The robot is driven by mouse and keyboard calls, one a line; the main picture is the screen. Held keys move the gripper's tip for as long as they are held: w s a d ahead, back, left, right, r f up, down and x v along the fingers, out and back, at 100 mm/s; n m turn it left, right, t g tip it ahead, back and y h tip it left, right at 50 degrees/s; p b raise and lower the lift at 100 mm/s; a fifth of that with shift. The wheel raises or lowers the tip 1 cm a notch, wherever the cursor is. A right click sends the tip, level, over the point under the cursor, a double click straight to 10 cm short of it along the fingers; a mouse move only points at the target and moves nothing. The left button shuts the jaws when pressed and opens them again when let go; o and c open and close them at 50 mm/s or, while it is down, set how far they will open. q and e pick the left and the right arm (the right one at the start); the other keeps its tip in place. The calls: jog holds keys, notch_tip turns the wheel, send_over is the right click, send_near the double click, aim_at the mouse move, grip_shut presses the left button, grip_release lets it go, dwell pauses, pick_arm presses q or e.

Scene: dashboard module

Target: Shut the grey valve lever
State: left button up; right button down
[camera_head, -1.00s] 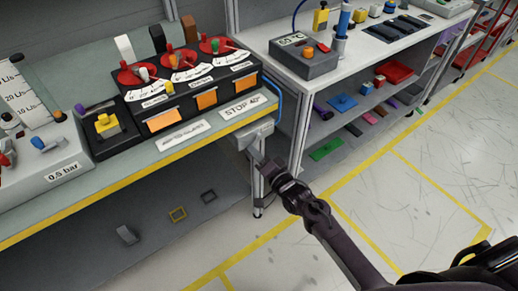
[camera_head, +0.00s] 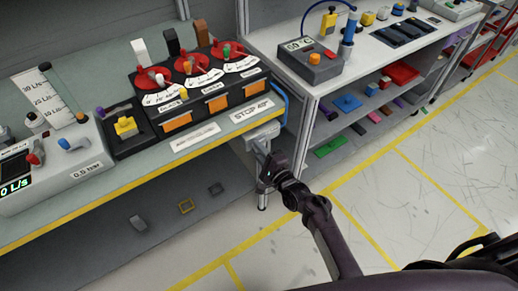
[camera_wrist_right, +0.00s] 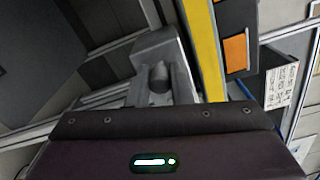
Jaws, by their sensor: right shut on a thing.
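A grey valve body (camera_head: 263,132) is fixed at the front right corner of the workbench, under its yellow edge. It also shows as a grey block in the right wrist view (camera_wrist_right: 155,44). My right gripper (camera_head: 262,155) is just below it, with its arm coming up from the lower right. In the right wrist view the fingers (camera_wrist_right: 159,86) are shut around a short grey rounded piece (camera_wrist_right: 158,78), which looks like the lever's handle. The fingers hide much of the lever, so its exact angle is unclear. My left gripper is not in view.
A dashboard module (camera_head: 205,100) with red dials, toggle levers and orange labels stands on the bench (camera_head: 120,183). A grey box with a digital display (camera_head: 50,160) is at left. A second shelf unit (camera_head: 300,88) stands at right. The floor in front is clear.

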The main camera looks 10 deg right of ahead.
jog(key=shift+m, duration=0.3)
jog(key=c, duration=1.3)
grip_release()
jog(key=shift+d, duration=0.1)
jog(key=v, duration=0.7)
jog(key=shift+s, duration=0.35)
jog(key=shift+d+r, duration=0.1)
